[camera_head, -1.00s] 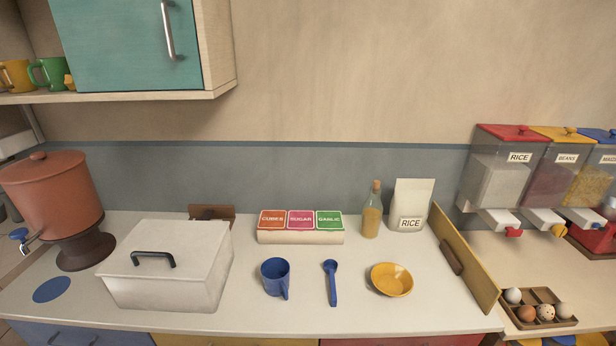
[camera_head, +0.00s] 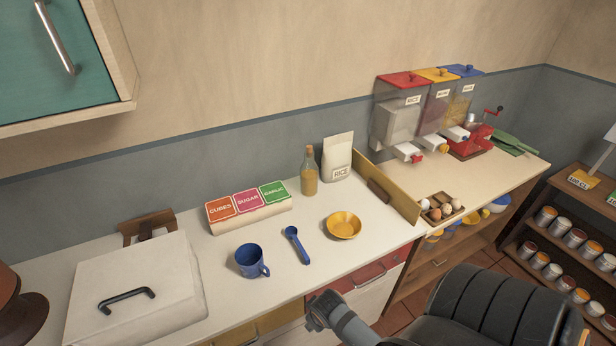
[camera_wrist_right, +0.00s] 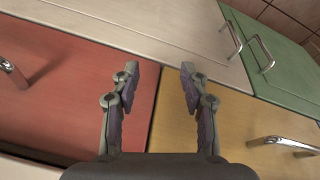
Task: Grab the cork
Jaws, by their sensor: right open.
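The cork (camera_head: 309,149) sits in the neck of a glass bottle (camera_head: 309,178) of amber liquid. The bottle stands upright at the back of the counter, left of the white rice bag. My right arm comes in at the lower right of the head view, its wrist in front of the counter's edge. In the right wrist view my right gripper (camera_wrist_right: 158,78) is open and empty, its fingers apart in front of the drawer fronts. My left gripper is not in view.
A rice bag (camera_head: 338,158) stands right beside the bottle. Labelled boxes (camera_head: 249,212), a blue mug (camera_head: 250,261), a blue spoon (camera_head: 296,245) and a yellow bowl (camera_head: 344,226) are nearby. A yellow board (camera_head: 388,187) stands at the right. A white lidded box (camera_head: 140,290) is at left.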

